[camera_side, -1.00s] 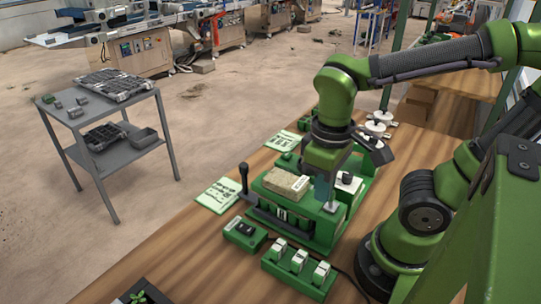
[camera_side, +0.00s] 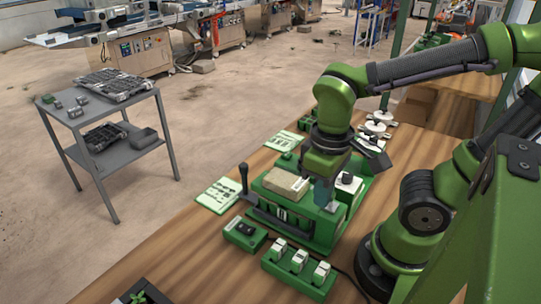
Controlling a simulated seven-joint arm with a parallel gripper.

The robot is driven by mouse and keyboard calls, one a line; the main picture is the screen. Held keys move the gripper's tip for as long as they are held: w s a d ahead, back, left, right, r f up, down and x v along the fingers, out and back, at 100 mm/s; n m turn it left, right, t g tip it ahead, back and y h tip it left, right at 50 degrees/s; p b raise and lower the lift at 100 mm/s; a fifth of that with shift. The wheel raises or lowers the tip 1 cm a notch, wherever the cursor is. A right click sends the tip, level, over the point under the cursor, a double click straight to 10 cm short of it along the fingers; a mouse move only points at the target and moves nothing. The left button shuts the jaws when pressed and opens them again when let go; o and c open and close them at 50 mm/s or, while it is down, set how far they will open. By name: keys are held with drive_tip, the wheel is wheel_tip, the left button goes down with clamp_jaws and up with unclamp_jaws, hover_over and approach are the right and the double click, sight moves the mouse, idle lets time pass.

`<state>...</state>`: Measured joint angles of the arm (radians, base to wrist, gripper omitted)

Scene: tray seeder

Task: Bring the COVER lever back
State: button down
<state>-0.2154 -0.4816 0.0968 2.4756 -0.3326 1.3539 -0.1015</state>
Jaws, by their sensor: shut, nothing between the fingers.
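The green seeder (camera_side: 318,231) stands on the wooden bench with a tan block (camera_side: 287,184) on top. A black-handled lever (camera_side: 244,178) stands upright at its left end; no label on it is readable, so I cannot tell whether it is the COVER lever. My gripper (camera_side: 322,194) points down over the right part of the seeder, beside a white-topped block (camera_side: 348,183). Its fingers are shut and hold nothing. They hide part of the seeder behind them, and I cannot tell whether they touch it.
A green box with several white switches (camera_side: 297,262) and a small green control box (camera_side: 244,236) stand in front. Printed cards (camera_side: 217,194) lie at the left bench edge. White round pieces (camera_side: 376,130) stand behind my gripper. A grey cart (camera_side: 103,125) stands on the floor.

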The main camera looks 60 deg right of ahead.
drive_tip(key=shift+f, duration=1.1)
drive_tip(key=shift+d, duration=0.1)
drive_tip(key=shift+d, duration=1.45)
drive_tip(key=shift+d+f, duration=0.1)
drive_tip(key=shift+d, duration=1.25)
drive_tip(key=shift+a+r, duration=0.25)
drive_tip(key=shift+r, duration=0.8)
drive_tip(key=shift+a+r, duration=0.25)
drive_tip(key=shift+r, duration=0.8)
drive_tip(key=shift+a+r, duration=0.25)
drive_tip(key=shift+r, duration=0.8)
drive_tip(key=w+a+r+m+t+y, duration=0.1)
drive_tip(key=w+r+m+t+y, duration=0.1)
drive_tip(key=w+t, duration=0.5)
drive_tip(key=shift+a+r+m, duration=0.3)
drive_tip(key=shift+r+m, duration=0.45)
drive_tip(key=shift+m, duration=0.25)
